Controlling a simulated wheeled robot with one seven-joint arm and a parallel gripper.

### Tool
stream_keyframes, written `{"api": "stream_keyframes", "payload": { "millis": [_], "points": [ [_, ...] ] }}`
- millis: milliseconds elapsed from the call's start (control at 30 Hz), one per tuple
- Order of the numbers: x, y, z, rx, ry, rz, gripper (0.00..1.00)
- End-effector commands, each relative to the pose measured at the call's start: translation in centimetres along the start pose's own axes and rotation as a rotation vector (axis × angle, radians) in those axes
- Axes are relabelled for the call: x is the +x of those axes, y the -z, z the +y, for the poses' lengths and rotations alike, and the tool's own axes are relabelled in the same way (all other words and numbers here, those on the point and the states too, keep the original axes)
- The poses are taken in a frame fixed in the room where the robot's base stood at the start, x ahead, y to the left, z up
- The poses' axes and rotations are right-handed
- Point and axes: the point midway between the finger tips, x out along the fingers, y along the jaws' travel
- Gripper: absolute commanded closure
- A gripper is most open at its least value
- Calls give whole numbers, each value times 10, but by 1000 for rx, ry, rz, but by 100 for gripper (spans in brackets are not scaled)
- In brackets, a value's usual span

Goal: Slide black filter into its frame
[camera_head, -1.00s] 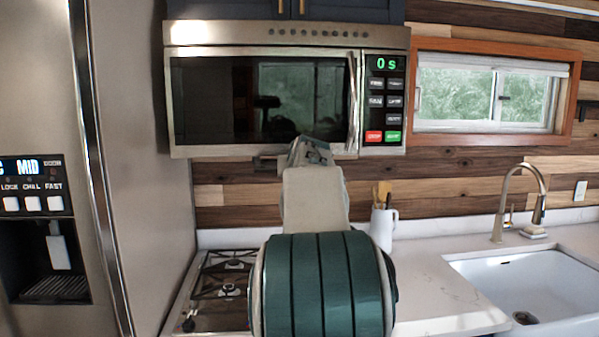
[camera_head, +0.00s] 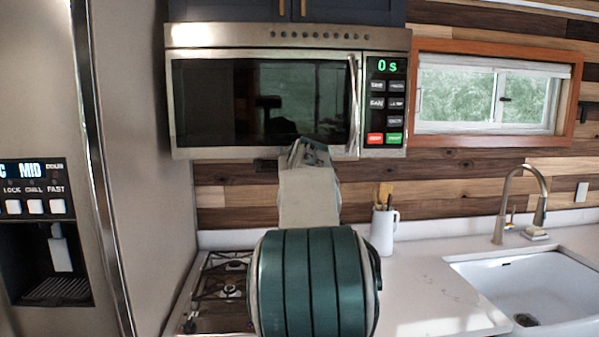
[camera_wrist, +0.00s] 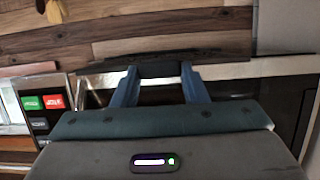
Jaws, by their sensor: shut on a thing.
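The black filter (camera_wrist: 222,54) shows in the wrist view as a thin dark slab along the microwave's underside. My gripper (camera_wrist: 160,70) has its two blue fingers shut on the dark part at the filter's near edge. In the head view a small dark piece (camera_head: 265,165), likely part of the filter, shows just under the microwave (camera_head: 290,35). My arm and wrist hide the fingers there. The filter's frame on the underside is not clearly visible, and I cannot tell how far the filter sits in it.
The stove (camera_head: 218,290) lies below the microwave. A white utensil jug (camera_head: 383,230) stands on the counter to the right, near the sink (camera_head: 535,285). The fridge (camera_head: 150,150) closes off the left side. The counter between jug and sink is clear.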

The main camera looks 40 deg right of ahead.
Motion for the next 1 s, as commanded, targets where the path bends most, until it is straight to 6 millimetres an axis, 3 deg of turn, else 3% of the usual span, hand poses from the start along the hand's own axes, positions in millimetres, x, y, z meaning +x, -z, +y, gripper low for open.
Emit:
{"api": "stream_keyframes", "payload": {
  "millis": [1000],
  "points": [
    [24,10,0,0,0,1,87]
  ]
}}
